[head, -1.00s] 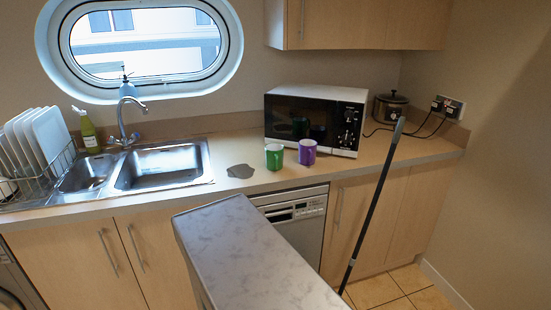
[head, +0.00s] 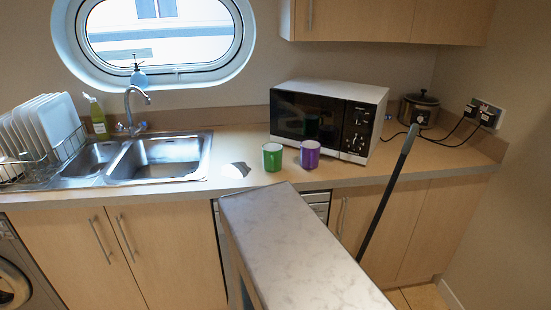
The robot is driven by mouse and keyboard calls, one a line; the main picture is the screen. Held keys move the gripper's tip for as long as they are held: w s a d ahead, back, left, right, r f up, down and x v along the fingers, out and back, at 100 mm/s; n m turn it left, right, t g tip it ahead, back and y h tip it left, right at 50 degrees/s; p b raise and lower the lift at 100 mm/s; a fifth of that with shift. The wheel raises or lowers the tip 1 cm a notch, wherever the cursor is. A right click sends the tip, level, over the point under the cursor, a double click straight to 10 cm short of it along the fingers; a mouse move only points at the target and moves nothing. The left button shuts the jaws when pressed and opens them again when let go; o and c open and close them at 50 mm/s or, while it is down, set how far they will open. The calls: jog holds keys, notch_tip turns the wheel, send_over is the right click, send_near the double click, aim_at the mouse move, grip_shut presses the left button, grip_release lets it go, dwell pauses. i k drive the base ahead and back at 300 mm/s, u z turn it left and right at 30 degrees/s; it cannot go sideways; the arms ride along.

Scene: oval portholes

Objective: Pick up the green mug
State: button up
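The green mug (head: 272,157) stands upright on the wooden counter, between the sink and the microwave. A purple mug (head: 310,154) stands just to its right, with a small gap between them. The green mug's handle cannot be made out clearly. My gripper is not in view.
A white microwave (head: 328,120) stands behind the mugs, and a small grey-white patch or object (head: 236,170) lies to their left. A marbled narrow worktop (head: 300,250) juts up in front of the counter. A dark pole (head: 388,195) leans against the counter at right. The sink (head: 158,158) is at left.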

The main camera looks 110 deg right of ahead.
aim_at(272, 153)
jog(key=u, duration=0.85)
jog(key=k, duration=0.15)
jog(key=z, duration=2.75)
jog(key=i, duration=0.6)
jog(key=z, duration=0.1)
jog(key=k, duration=0.55)
